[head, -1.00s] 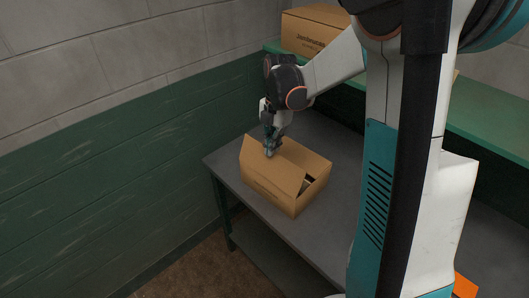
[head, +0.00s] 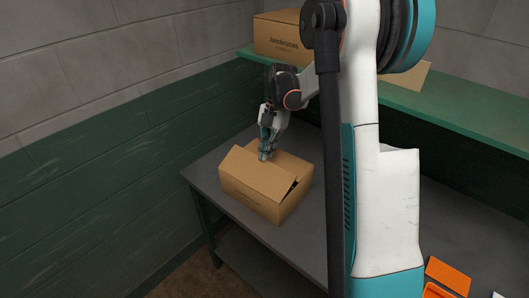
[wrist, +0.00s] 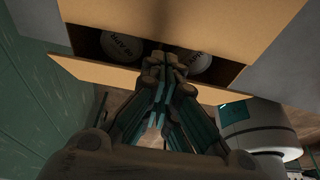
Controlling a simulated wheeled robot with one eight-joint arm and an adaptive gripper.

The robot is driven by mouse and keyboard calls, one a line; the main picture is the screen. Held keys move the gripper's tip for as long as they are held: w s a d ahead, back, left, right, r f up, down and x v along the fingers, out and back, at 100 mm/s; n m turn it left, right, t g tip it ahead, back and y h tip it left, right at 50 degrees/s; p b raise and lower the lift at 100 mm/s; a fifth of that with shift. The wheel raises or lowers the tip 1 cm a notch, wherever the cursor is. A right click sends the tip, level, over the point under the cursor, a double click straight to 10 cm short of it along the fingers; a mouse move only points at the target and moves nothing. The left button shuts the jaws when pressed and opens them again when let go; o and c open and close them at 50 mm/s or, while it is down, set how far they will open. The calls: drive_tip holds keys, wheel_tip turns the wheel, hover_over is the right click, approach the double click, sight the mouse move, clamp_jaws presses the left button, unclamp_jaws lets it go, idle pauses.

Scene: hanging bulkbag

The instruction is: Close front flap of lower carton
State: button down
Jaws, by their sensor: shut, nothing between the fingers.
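The lower carton (head: 262,203) is a brown cardboard box on the grey workbench. In the head view, one flap (head: 236,161) is raised at its left, and a narrow dark gap shows at its right end. My gripper (head: 264,156) points down at the carton's top, shut and empty. In the wrist view, my gripper's fingertips (wrist: 166,66) are at the dark opening between a wide cardboard panel (wrist: 190,20) and a thin flap (wrist: 125,74). Round, pale, printed items (wrist: 122,45) show inside the opening. Whether the fingertips touch cardboard, I cannot tell.
Another closed carton (head: 277,36) stands on the green upper shelf (head: 440,108) behind. A green and grey wall (head: 90,160) is close at the left. Bare bench top (head: 292,243) lies in front of the carton. Orange items (head: 447,275) are at the lower right.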

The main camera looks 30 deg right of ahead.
drive_tip(key=shift+w+d+f, duration=0.1)
drive_tip(key=shift+d+f, duration=0.05)
drive_tip(key=shift+f, duration=0.05)
drive_tip(key=shift+r, duration=0.2)
idle(0.4)
